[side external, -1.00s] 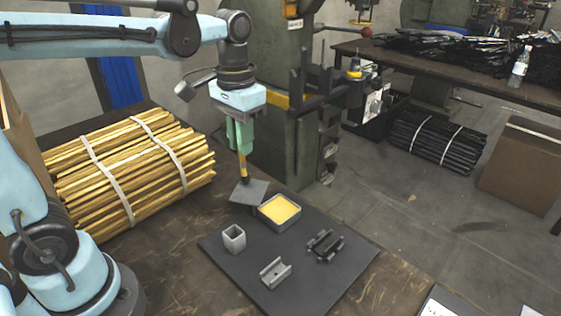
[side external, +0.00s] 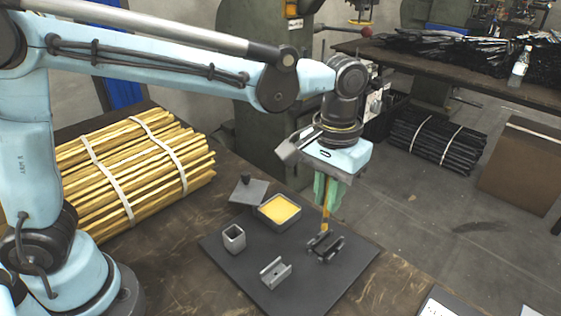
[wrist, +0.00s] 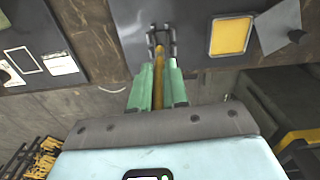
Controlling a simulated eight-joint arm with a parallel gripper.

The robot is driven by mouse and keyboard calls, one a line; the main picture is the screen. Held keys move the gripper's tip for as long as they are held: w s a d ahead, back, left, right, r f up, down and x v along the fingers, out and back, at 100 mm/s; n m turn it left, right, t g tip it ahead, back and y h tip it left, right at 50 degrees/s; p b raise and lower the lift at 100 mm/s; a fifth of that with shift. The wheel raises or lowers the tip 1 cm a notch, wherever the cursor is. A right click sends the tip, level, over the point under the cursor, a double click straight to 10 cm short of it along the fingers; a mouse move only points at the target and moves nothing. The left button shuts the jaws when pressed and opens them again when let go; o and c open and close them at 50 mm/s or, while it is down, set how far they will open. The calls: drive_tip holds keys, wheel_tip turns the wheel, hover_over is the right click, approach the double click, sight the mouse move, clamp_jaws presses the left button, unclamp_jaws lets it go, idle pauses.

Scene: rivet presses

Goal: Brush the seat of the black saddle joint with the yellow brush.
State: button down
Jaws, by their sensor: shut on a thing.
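The black saddle joint (side external: 326,250) lies on the right part of the dark mat (side external: 300,292); it also shows in the wrist view (wrist: 161,32), beyond my fingertips. My gripper (side external: 326,200) is shut on the yellow brush (side external: 325,217) and holds it roughly upright. The brush also shows between the green fingers in the wrist view (wrist: 159,66). Its lower end is at the far side of the joint, over or at its seat; I cannot tell whether the bristles touch.
A tray with yellow contents (side external: 279,210) and a grey plate with a dark knob (side external: 248,191) are behind left. A grey square tube (side external: 233,239) and a grey saddle piece (side external: 276,273) stand on the mat. A bundle of yellow sticks (side external: 130,170) lies left.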

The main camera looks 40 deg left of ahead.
sight(326, 214)
drive_tip(key=shift+f, duration=2.75)
drive_tip(key=shift+w+f, duration=0.5)
drive_tip(key=shift+w, duration=1.2)
drive_tip(key=shift+s, duration=1.6)
drive_tip(key=shift+w, duration=1.7)
wheel_tip(326, 214, up, 8)
drive_tip(key=shift+s, duration=0.1)
